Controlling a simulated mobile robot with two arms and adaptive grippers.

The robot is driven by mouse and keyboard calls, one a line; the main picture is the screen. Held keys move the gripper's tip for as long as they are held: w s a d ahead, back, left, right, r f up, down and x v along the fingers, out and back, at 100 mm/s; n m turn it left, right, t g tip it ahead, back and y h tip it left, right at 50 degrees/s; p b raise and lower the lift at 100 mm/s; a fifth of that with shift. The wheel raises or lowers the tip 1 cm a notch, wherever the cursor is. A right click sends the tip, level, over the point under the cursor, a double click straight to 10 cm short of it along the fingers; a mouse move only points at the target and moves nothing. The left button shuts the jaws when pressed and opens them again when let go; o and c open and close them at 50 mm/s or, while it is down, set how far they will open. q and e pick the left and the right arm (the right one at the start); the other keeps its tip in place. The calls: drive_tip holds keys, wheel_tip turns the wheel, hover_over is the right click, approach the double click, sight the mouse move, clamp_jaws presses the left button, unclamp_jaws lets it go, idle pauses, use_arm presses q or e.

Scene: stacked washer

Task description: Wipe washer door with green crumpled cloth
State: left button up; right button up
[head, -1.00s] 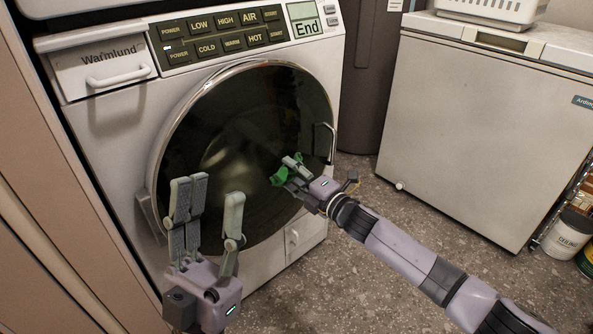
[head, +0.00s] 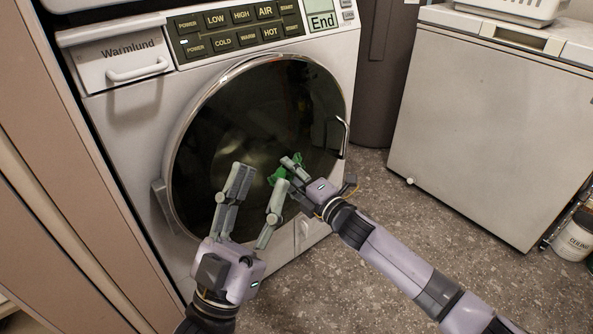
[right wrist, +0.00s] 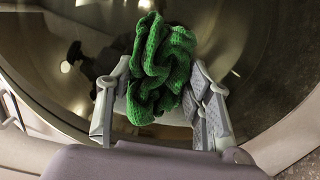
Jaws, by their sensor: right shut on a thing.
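The washer door (head: 258,115) is a round dark glass with a chrome rim, closed on the front of the white washer. My right gripper (head: 290,172) is shut on the green crumpled cloth (head: 284,170) at the lower right part of the glass. In the right wrist view the cloth (right wrist: 160,70) bunches up between the fingers, with the door glass right behind it; whether it touches the glass is hard to tell. My left gripper (head: 258,195) is open and empty in front of the lower part of the door, its fingers pointing up, close to the right gripper.
The door handle (head: 342,137) sits at the right of the rim. The control panel (head: 240,30) and detergent drawer (head: 125,60) are above. A white chest freezer (head: 480,120) stands at the right, with clear floor (head: 400,230) before it.

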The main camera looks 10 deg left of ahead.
sight(260, 178)
drive_tip(key=shift+s+a+r+p, duration=0.15)
drive_tip(key=shift+s+a+p, duration=0.1)
drive_tip(key=shift+s+a, duration=0.55)
drive_tip(key=shift+s+a+r+p, duration=0.1)
drive_tip(key=shift+s+a+p, duration=0.15)
drive_tip(key=shift+s+a, duration=0.45)
drive_tip(key=shift+s+a+f+p, duration=0.1)
drive_tip(key=shift+s+a+p, duration=0.15)
drive_tip(key=shift+s, duration=0.35)
drive_tip(key=shift+s+a+p, duration=0.1)
drive_tip(key=shift+s+a, duration=0.25)
drive_tip(key=shift+s, duration=0.2)
use_arm(q)
drive_tip(key=w+f+g+y, duration=0.2)
drive_tip(key=w+f+g, duration=0.2)
drive_tip(key=f, duration=0.2)
drive_tip(key=shift+f+g, duration=0.3)
